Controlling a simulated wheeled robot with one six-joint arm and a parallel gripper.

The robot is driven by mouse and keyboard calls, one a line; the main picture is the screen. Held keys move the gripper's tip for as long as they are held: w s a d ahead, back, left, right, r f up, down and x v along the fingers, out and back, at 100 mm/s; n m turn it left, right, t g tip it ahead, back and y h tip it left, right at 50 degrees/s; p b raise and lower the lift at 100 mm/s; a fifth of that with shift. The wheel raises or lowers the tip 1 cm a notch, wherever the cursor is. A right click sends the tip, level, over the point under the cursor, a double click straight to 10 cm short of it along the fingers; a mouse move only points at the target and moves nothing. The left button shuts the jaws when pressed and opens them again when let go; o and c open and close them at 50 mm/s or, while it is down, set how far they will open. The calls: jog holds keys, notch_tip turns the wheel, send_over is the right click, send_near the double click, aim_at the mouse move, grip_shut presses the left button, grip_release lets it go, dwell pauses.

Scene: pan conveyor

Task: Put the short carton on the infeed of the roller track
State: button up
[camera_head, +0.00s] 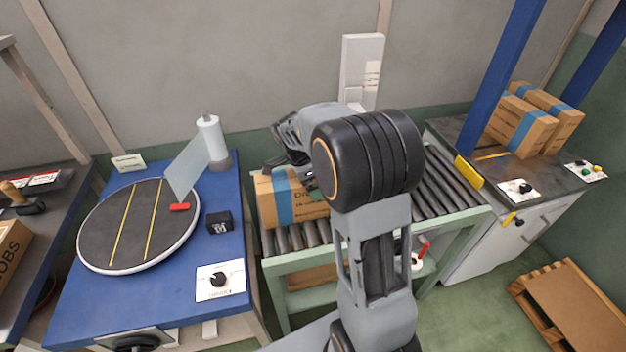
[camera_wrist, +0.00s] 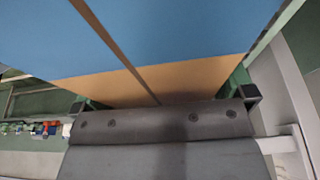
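A brown carton with a blue tape band (camera_head: 268,203) sits at the left end of the roller track (camera_head: 440,190); it looks like the short carton. My gripper (camera_head: 288,168) is at the top of this carton, and my wrist hides the carton's right part. In the wrist view the carton's blue band (camera_wrist: 190,35) and brown cardboard (camera_wrist: 195,78) fill the upper middle, very close. The two fingertips of my gripper (camera_wrist: 163,100) are wide apart, near its opposite edges. I cannot tell whether they press on it.
A blue table (camera_head: 80,300) with a round turntable (camera_head: 120,255) stands left of the track. A bench (camera_head: 455,130) at the right holds two taped cartons (camera_head: 525,125) beside blue posts. A pallet (camera_head: 575,310) lies on the floor at the lower right. The visible rollers right of my wrist are bare.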

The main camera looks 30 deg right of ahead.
jog(key=p+v, duration=0.1)
jog(key=v, duration=1)
jog(key=shift+r, duration=0.35)
jog(key=shift+s+a+r+n, duration=0.2)
jog(key=shift+n, duration=0.1)
jog(key=s+a+f+n+t+y, duration=0.1)
jog(key=s+a+f+n, duration=0.1)
jog(key=s+n, duration=0.6)
jog(key=s+a+f+n+t+y, duration=0.2)
jog(key=s+a+f+n, duration=0.1)
jog(key=s+n, duration=0.5)
jog(key=a+n, duration=0.1)
jog(key=n, duration=0.2)
jog(key=shift+s+f+n+t, duration=0.2)
jog(key=shift+s+n+t, duration=0.1)
jog(key=shift+s, duration=0.1)
jog(key=shift+r, duration=0.1)
